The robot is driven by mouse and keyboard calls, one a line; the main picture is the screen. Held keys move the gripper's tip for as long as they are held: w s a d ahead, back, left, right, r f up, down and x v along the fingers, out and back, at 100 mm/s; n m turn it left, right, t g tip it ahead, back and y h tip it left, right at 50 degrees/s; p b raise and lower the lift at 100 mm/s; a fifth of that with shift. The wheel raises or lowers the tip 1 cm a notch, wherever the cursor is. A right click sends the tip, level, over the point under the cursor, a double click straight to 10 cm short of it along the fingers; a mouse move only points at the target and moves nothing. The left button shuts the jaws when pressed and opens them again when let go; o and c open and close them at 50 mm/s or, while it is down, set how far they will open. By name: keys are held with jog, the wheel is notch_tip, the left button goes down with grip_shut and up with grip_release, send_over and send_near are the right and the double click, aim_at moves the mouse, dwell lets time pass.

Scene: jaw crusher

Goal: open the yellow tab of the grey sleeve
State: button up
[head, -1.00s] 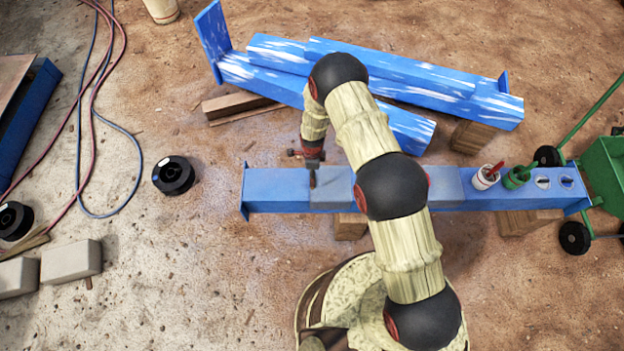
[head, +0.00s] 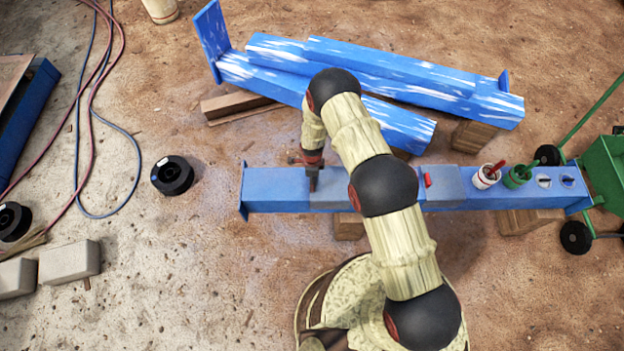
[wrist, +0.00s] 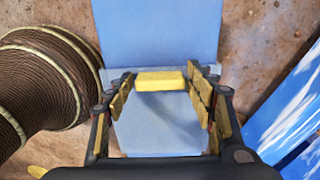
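The grey sleeve (head: 331,197) lies around the blue beam (head: 275,190), left of my arm in the head view. Its grey-blue face also shows in the wrist view (wrist: 160,132). The yellow tab (wrist: 161,81) sits near the sleeve's edge in the wrist view; in the head view I cannot make it out. My gripper (head: 313,187) points down over the sleeve. In the wrist view its fingers (wrist: 160,73) are spread, with the tab between their tips. Small gaps seem to show at the tab's ends, but I cannot tell whether a finger touches it.
A second grey section with a red tab (head: 428,180) is further right on the beam. White (head: 485,180) and green (head: 516,178) cups stand beyond it. Blue painted beams (head: 400,80) lie behind. A black spool (head: 173,175) lies on open ground at left.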

grip_shut()
dwell(0.5)
